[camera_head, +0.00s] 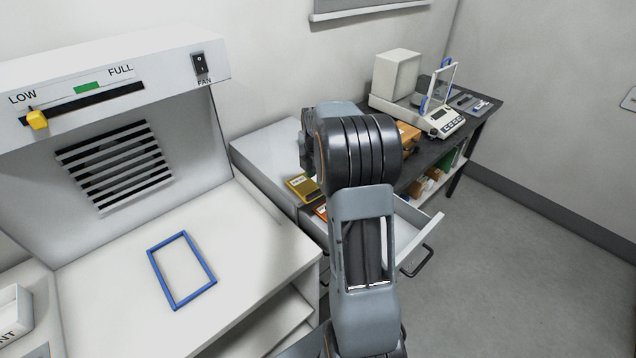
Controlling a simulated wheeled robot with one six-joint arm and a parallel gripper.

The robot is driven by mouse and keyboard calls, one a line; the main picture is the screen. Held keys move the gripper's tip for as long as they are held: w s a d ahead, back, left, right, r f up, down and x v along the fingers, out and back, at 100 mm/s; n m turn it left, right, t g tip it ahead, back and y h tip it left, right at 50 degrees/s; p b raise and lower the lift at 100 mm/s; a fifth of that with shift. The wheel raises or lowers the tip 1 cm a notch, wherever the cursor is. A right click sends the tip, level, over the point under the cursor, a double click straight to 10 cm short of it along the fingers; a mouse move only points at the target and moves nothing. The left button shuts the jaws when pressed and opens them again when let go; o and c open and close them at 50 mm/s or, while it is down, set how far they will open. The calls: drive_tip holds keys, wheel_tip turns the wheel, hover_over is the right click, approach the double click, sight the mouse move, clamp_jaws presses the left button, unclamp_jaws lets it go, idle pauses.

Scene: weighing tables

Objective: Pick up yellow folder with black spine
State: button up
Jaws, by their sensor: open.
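A yellow folder (301,187) with a pale label and a dark edge lies just left of my arm, by the open drawer. My arm hides part of it, and I cannot tell whether the dark edge is its spine. My arm stands in the middle of the view and bends away at the top. My gripper is hidden behind the arm, so its distance from the folder does not show.
An orange item (320,212) lies below the folder. The white drawer (428,222) is pulled out. A scale (437,118) stands on the dark table. Left is a white bench with a blue frame (211,282). The floor (520,270) at right is clear.

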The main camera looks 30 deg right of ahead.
sight(318, 190)
drive_tip(key=shift+d+f+p, duration=0.15)
drive_tip(key=shift+f+p, duration=0.6)
drive_tip(key=shift+f, duration=1.95)
clamp_jaws()
